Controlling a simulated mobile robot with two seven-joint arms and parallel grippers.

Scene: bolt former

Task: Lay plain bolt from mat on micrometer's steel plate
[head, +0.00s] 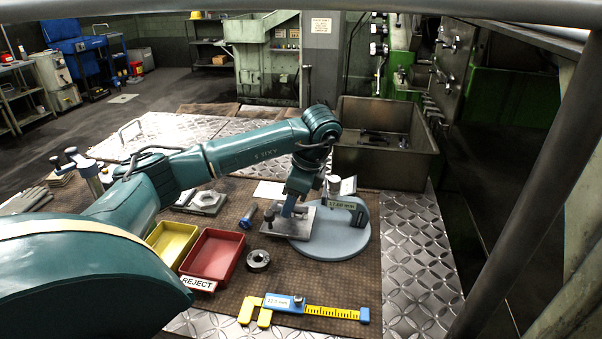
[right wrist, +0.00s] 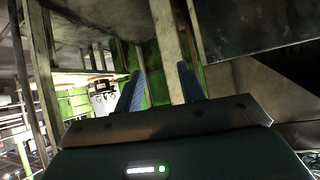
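The micrometer (head: 345,243) stands on the mat (head: 222,221), with a round blue-grey base and a small labelled readout. Its steel plate (head: 272,233) is at its left side. My left gripper (head: 289,212) points down just over the plate. A small dark round end, perhaps a bolt head (head: 269,216), shows at the plate's left edge beside the fingers. The fingers hide most of what is between them, so their grip is unclear. A blue bolt (head: 248,216) lies on the mat left of the plate. My right gripper (right wrist: 157,88) is open and empty, away from the table.
A red REJECT tray (head: 212,255) and a yellow tray (head: 171,242) stand on the left. A dark ring (head: 258,260) and a yellow-and-blue caliper (head: 305,308) lie in front. A large metal bin (head: 385,168) stands behind the micrometer. Bare patterned metal (head: 415,255) is at the right.

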